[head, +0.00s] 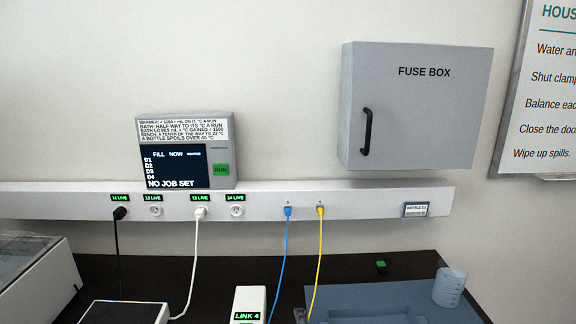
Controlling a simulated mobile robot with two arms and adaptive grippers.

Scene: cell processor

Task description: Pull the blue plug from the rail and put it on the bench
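The blue plug (287,211) sits in a port on the white wall rail (262,198). Its blue cable hangs from it down to the bench, passing beside the box labelled LINK 4. A yellow plug (320,211) sits in the port just to its right. The dark bench (230,268) runs below the rail. Neither of my grippers shows in the head view.
A black plug (119,213) and a white plug (200,213) are also in the rail. A fuse box (425,115) juts out above.

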